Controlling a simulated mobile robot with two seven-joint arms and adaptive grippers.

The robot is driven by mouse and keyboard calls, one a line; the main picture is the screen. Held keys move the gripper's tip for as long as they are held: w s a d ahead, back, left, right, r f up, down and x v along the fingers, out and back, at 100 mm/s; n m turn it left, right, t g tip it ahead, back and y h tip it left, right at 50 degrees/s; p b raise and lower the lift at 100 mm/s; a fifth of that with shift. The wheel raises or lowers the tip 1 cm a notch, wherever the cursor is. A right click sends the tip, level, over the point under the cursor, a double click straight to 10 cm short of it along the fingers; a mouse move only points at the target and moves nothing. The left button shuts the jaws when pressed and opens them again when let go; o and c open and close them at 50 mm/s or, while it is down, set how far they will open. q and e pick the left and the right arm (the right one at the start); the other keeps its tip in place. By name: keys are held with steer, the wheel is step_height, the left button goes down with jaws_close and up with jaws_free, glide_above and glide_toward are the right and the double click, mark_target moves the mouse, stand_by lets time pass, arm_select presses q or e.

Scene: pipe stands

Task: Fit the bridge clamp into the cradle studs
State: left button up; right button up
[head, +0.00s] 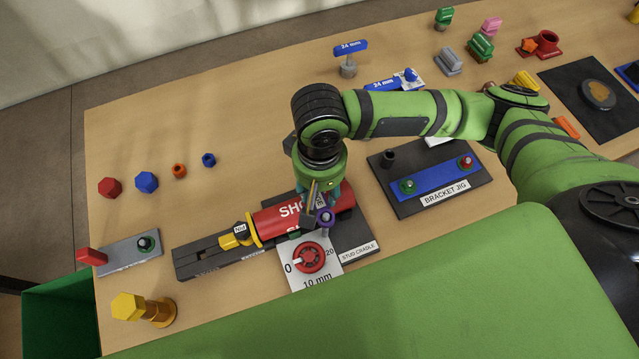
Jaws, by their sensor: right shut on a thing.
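My right gripper (318,198) points down over the red cylinder (277,222), which lies along the stud cradle (363,243). It is shut on a small piece that I take for the bridge clamp; the gripper hides most of it. A purple round knob (325,217) shows right beside the fingertips, at the near side of the cylinder. I cannot tell whether the clamp touches the studs, which are hidden under the gripper and cylinder. My left gripper is not in view.
A red handwheel (309,257) on a white 10 mm dial plate stands in front of the cradle. A yellow fitting (240,236) sits at the cylinder's left end. The bracket jig (440,205) stands to the right. Loose coloured nuts (147,182) lie at left; the table's back left is clear.

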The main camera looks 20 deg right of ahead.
steer(key=shift+f, duration=0.7)
steer(key=o, duration=1.3)
steer(key=shift+o, duration=0.2)
steer(key=shift+r, duration=0.15)
step_height(320, 180, up, 5)
steer(key=p, duration=0.5)
